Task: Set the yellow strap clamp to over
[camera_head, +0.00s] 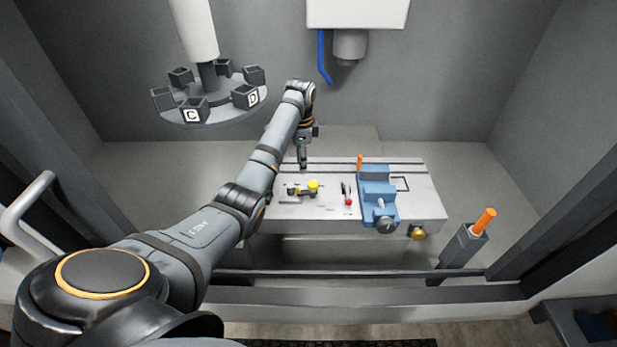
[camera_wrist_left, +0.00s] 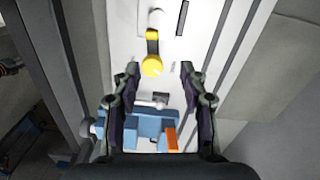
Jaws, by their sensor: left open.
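The yellow strap clamp (camera_head: 302,190) lies on the left part of the light grey table in the head view. It is a short dark bar with a yellow end and a round yellow knob (camera_head: 313,185) at its right end. In the left wrist view the knob (camera_wrist_left: 152,66) and the bar (camera_wrist_left: 152,43) show ahead, slightly left of the middle between the fingers. My left gripper (camera_head: 303,163) points down behind the clamp, apart from it. In the left wrist view its fingers (camera_wrist_left: 160,78) are spread with nothing between them. My right gripper is not in view.
A blue vise (camera_head: 377,196) stands right of the clamp, with a red-tipped lever (camera_head: 348,199) between them. The table (camera_head: 420,207) has slots along its back. A carousel with lettered dark boxes (camera_head: 210,100) hangs at back left. An orange-handled post (camera_head: 465,245) stands front right.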

